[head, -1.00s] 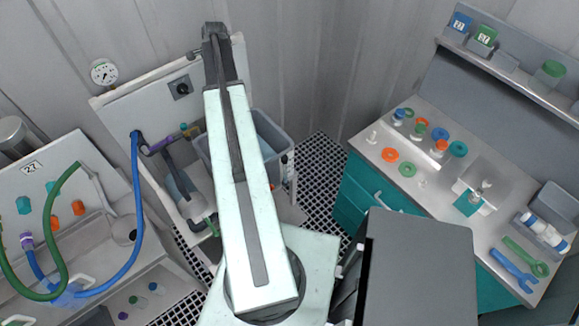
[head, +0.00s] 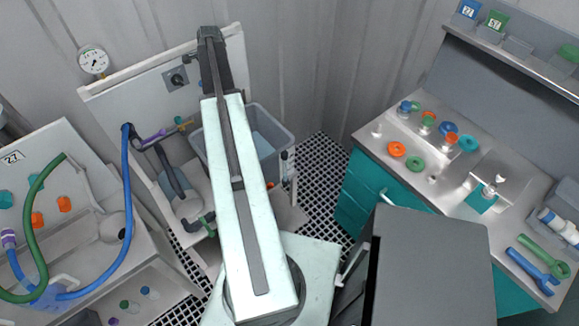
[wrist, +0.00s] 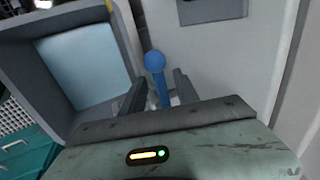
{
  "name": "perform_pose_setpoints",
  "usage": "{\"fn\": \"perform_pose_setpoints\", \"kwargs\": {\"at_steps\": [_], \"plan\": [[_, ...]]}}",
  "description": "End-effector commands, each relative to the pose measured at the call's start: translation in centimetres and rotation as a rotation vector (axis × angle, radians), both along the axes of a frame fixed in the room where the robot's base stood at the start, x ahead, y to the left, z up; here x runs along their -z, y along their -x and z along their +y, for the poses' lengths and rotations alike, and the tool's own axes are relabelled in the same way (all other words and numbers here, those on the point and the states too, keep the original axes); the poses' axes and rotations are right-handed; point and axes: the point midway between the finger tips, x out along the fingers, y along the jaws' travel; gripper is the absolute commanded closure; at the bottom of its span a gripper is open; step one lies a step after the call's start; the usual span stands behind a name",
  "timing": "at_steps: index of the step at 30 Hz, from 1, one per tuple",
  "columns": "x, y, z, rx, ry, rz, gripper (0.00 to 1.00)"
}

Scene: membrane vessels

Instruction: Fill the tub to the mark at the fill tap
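The grey tub (head: 284,133) stands behind my arm in the head view, partly hidden by it. Its pale blue inside also shows at the left of the wrist view, where I see the tub's wall (wrist: 30,65). I cannot make out a fill mark. A brass-coloured spout (head: 184,123) points towards the tub from the left. In the wrist view, a blue lever with a round knob (wrist: 155,62) stands between the fingers of my gripper (wrist: 160,92). The fingers are apart, with gaps beside the lever.
A pressure gauge (head: 94,60) tops the back panel (head: 140,95). A blue hose (head: 128,190) and a green hose (head: 37,220) loop at the left. The right bench (head: 440,185) holds rings, fittings and wrenches. Dark grating (head: 318,165) covers the floor between.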

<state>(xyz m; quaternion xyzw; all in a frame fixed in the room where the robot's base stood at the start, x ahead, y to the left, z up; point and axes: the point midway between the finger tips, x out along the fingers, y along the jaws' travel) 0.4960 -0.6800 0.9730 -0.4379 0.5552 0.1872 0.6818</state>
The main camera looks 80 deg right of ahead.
Motion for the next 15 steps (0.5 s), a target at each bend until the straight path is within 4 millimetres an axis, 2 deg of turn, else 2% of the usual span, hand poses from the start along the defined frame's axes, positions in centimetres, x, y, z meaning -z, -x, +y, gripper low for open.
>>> {"fn": "perform_pose_setpoints", "kwargs": {"at_steps": [2,6,15], "plan": [[-0.07,0.02,0.0,0.0,0.0,0.0,0.63],[-0.07,0.04,-0.01,0.0,0.0,0.0,1.0],[-0.04,0.16,-0.01,-0.004,-0.002,0.001,1.0]]}}
